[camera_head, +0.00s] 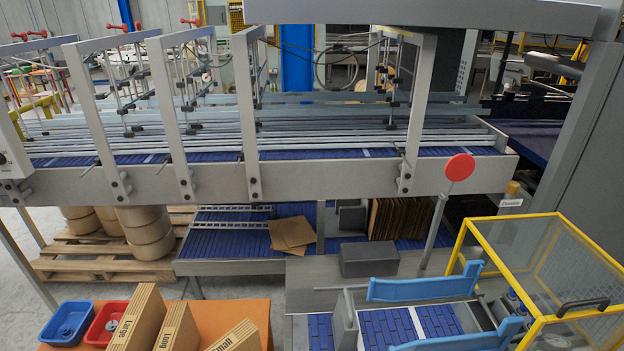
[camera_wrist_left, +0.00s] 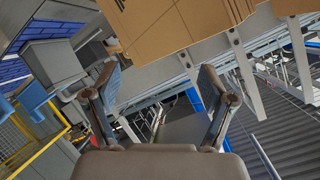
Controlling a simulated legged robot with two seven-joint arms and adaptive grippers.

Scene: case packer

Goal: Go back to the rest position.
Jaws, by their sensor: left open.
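My left gripper (camera_wrist_left: 160,95) shows in the left wrist view with its two fingers spread wide apart and nothing between them. Beyond it, the frame posts and rails of the case packer show at a steep tilt. In the head view, neither of my grippers is in view. The case packer (camera_head: 230,182) spans the middle of the head view, with blue conveyor belts and grey upright frames.
Labelled cardboard boxes (camera_head: 138,318) stand on an orange surface (camera_head: 255,308) at the lower left, beside a blue tray (camera_head: 67,325) and a red tray (camera_head: 108,325). A yellow-framed guard (camera_head: 490,222) and blue rails (camera_head: 425,287) occupy the lower right. A red disc (camera_head: 459,167) stands on a post.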

